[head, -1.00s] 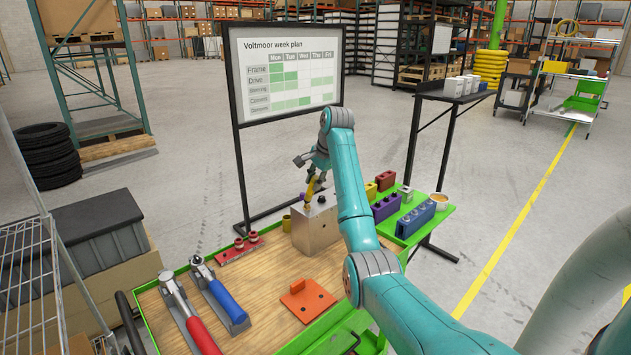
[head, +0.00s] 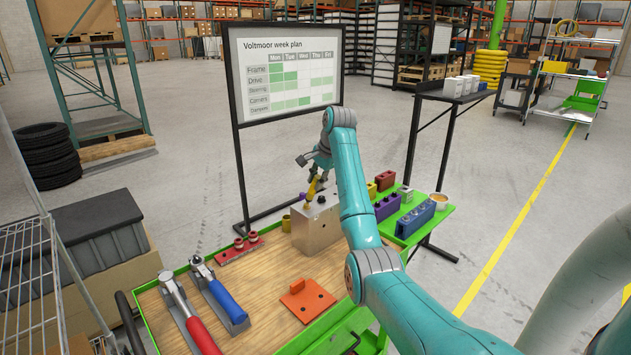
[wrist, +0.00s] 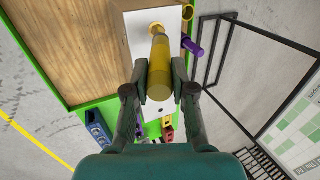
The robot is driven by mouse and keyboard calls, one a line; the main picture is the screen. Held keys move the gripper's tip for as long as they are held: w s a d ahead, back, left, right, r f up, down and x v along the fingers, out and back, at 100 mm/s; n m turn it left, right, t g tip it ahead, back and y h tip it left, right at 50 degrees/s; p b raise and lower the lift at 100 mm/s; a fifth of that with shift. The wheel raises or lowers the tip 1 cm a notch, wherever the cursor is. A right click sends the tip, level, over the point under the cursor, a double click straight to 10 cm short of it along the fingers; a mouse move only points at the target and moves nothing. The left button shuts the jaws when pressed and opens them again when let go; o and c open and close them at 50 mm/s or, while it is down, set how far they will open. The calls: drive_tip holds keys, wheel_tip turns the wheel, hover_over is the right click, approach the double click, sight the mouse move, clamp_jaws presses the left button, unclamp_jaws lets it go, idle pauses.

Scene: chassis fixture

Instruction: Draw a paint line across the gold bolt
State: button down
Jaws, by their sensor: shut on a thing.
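My gripper (wrist: 159,88) is shut on a yellow paint marker (wrist: 159,68), which points away from the wrist. The gold bolt (wrist: 156,27) sits in the pale top face of the metal block (wrist: 137,22), just beyond the marker's tip in the wrist view. I cannot tell whether the tip touches the bolt. In the head view the marker (head: 313,188) tilts down over the grey block (head: 314,232), its lower end close to the bolt, which is small there.
The block stands on a wooden bench top (head: 262,268) with a green edge. Coloured blocks (head: 386,206) stand to the right.

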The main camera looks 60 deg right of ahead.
idle(0.3)
drive_tip(key=shift+r, duration=3)
